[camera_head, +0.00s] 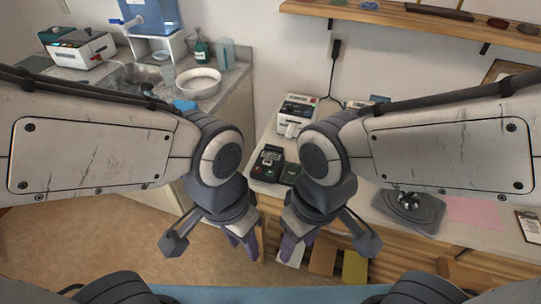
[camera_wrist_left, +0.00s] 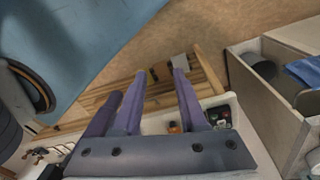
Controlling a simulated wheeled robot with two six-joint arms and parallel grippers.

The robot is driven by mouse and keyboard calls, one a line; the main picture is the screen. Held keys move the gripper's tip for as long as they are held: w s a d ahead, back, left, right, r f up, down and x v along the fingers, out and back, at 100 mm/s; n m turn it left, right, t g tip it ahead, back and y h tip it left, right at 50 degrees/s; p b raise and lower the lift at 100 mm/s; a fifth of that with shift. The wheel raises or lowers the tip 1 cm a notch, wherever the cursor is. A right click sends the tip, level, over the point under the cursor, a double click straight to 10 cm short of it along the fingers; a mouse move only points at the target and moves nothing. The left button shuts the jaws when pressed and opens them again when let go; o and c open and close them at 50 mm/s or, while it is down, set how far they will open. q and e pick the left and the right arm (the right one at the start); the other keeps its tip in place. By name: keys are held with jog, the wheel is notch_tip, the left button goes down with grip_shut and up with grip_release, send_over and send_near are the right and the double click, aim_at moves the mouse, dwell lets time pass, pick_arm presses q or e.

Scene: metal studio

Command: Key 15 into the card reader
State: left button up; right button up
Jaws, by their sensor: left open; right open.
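The card reader (camera_head: 268,162), a small dark device with a pale display and a keypad, lies on the counter in the middle of the head view. My left gripper (camera_head: 243,245) hangs in front of and below it, fingers pointing down, open and empty. My right gripper (camera_head: 292,247) hangs to the right, also open and empty. Neither touches the card reader. In the left wrist view the open fingers of my left gripper (camera_wrist_left: 160,80) show, with a dark device with small coloured keys (camera_wrist_left: 222,117) to their right. The digits are too small to read.
A white machine (camera_head: 296,116) stands behind the card reader, and another dark device (camera_head: 289,173) is close to its right. A grey mat (camera_head: 425,212) with a dark metal object and a pink sheet (camera_head: 475,211) lie further right. A sink counter with a bowl (camera_head: 199,82) is left.

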pick_arm(q)
grip_shut()
dwell(1.5)
